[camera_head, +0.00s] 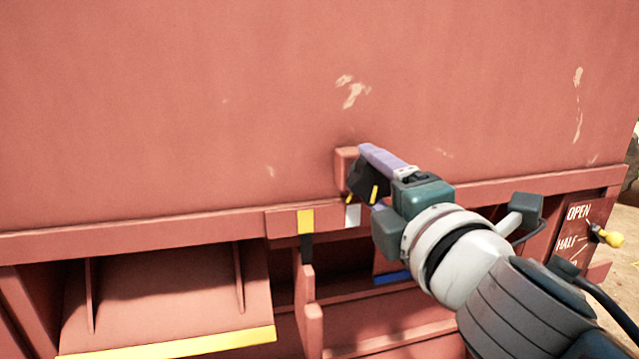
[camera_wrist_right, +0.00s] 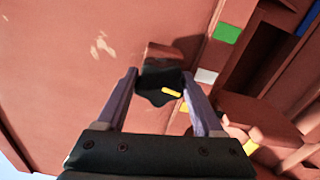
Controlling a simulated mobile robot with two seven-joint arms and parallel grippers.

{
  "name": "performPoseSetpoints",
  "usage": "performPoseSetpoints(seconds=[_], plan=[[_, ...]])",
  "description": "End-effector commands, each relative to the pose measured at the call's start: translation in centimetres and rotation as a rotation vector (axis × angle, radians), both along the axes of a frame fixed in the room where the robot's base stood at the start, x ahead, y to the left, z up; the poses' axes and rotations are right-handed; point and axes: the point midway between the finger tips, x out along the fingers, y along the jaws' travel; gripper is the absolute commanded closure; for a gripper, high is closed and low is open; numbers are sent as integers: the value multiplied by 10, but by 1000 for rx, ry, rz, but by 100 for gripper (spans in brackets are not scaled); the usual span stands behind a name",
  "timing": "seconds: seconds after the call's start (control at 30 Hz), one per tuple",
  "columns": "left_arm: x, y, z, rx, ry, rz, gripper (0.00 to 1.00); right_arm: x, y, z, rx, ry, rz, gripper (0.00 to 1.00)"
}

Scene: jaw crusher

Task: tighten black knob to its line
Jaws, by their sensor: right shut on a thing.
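The black knob (camera_head: 363,184) sits on a small red block (camera_head: 345,160) on the red machine wall. It has a short yellow mark (camera_head: 374,193). My right gripper (camera_head: 368,178) is shut on the knob, its purple fingers on either side. The wrist view shows the black knob (camera_wrist_right: 158,78) between the two fingertips, its yellow mark (camera_wrist_right: 171,92) pointing toward the lower right. A white patch (camera_head: 353,215) is on the ledge just below the knob. I cannot tell which patch is the knob's line. My left gripper is not in view.
A blue strip (camera_head: 392,278) lies lower down. A yellow-tipped lever (camera_head: 608,237) stands at the right by a panel lettered OPEN and HALF. The wrist view shows a green patch (camera_wrist_right: 227,33).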

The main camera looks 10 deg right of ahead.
Motion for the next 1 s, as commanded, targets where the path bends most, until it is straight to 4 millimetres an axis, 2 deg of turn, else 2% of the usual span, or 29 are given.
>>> performPoseSetpoints(seconds=[0.43, 1.0], plan=[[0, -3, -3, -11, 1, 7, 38, 0, 0, 0, 299, 9, -1, 87], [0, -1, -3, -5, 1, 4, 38, 0, 0, 0, 378, 12, 1, 87]])
